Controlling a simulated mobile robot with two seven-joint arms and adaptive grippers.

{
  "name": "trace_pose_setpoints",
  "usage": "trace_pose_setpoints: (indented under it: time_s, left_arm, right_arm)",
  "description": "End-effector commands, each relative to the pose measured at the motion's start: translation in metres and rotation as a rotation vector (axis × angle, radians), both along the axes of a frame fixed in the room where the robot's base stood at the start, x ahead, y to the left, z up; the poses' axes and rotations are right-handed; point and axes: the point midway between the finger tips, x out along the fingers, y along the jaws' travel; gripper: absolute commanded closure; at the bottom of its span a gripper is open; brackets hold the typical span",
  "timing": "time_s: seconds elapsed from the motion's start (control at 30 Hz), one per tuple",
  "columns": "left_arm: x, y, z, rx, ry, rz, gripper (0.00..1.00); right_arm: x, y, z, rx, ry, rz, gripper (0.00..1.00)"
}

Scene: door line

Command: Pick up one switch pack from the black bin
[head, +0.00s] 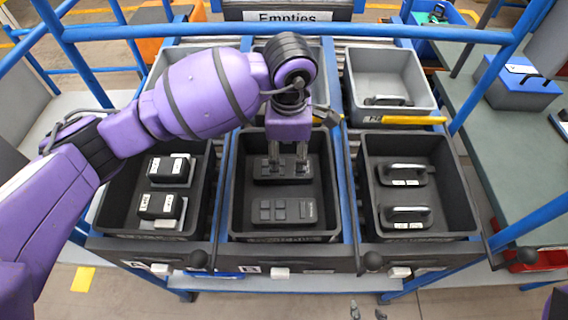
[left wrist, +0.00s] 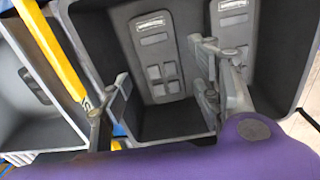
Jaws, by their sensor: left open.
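The middle black bin (head: 236,200) holds two dark switch packs lying flat. The front switch pack (head: 288,211) shows its buttons and label. The back switch pack (head: 268,178) is partly covered by my left gripper (head: 288,158). That gripper points down, open and empty, with its fingers at the back pack. In the left wrist view my open fingers (left wrist: 160,88) lie either side of one pack (left wrist: 155,55), and the other pack (left wrist: 237,35) is beyond the right finger. I cannot tell whether the fingers touch the pack. Two small grey tips (head: 367,312) at the bottom edge may be my right gripper.
The left black bin (head: 112,205) holds dark boxes with white labels. The right black bin (head: 458,200) holds handle-like parts. Grey bins (head: 428,62) stand behind. Blue rack rails (head: 400,30) cross above the back, and bin walls surround the gripper closely.

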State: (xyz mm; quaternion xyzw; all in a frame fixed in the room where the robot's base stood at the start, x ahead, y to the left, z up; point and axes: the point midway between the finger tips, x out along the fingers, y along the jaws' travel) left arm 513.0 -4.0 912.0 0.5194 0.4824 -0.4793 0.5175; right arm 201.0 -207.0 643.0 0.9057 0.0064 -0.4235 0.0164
Motion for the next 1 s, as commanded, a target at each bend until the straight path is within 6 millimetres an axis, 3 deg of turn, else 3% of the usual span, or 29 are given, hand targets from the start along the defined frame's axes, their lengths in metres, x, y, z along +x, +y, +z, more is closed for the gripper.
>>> trace_pose_setpoints:
  time_s: [0.2, 0.5, 0.8, 1.0]
  left_arm:
    - [0.0, 0.0, -0.025, -0.001, 0.005, -0.001, 0.42]
    - [0.0, 0.002, -0.067, -0.003, 0.004, 0.0, 0.42]
    - [0.002, 0.002, -0.074, -0.004, 0.002, -0.001, 0.42]
    - [0.001, 0.002, -0.074, -0.004, 0.002, -0.001, 0.66]
  right_arm:
    - [-0.015, -0.006, -0.004, -0.011, 0.028, 0.001, 0.6]
    - [0.005, -0.001, 0.007, -0.001, -0.012, 0.002, 0.6]
    - [0.006, 0.0, 0.007, 0.001, -0.012, 0.001, 0.6]
    - [0.001, 0.0, 0.005, 0.001, -0.004, -0.001, 0.6]
